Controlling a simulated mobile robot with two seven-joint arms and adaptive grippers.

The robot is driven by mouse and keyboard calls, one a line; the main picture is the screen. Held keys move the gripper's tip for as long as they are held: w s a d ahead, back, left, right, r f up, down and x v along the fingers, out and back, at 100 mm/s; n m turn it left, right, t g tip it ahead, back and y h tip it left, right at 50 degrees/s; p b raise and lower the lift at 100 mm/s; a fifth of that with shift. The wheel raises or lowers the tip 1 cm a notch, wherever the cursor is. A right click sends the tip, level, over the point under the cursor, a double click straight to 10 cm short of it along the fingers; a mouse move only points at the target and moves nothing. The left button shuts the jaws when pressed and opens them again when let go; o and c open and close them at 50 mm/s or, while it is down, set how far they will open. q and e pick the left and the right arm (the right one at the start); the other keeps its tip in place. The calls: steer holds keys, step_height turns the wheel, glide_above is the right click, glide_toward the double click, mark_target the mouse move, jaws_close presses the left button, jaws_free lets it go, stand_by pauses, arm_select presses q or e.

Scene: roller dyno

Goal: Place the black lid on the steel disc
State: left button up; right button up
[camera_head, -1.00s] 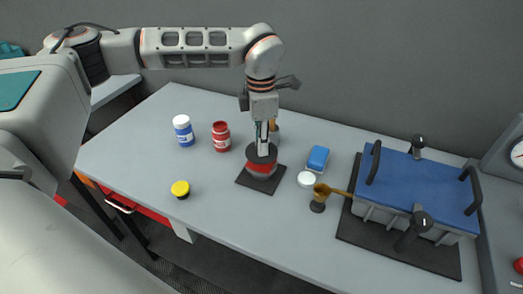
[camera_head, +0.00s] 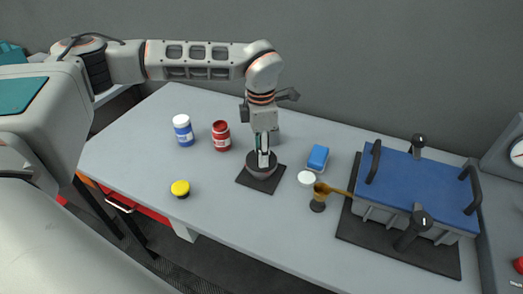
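The black lid (camera_head: 252,160) is at the tips of my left gripper (camera_head: 263,157), which points straight down and looks shut on the middle of the lid. The lid sits level over the grey steel disc (camera_head: 260,174), seemingly down on it; a tiny gap cannot be ruled out. The disc's top is hidden by the lid. The disc stands on a dark square mat (camera_head: 264,185) in the middle of the table. My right gripper is out of view.
A blue-white jar (camera_head: 184,131), a red jar (camera_head: 221,137) and a yellow-black cap (camera_head: 180,189) stand to the left. A blue sponge-like block (camera_head: 318,157), white lid (camera_head: 306,178), brown cup (camera_head: 319,198) and blue-topped machine (camera_head: 420,187) are to the right.

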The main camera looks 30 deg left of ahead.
arm_select(q)
step_height(320, 180, up, 12)
steer(key=shift+r+b, duration=0.15)
steer(key=shift+b, duration=0.15)
stand_by(0.6)
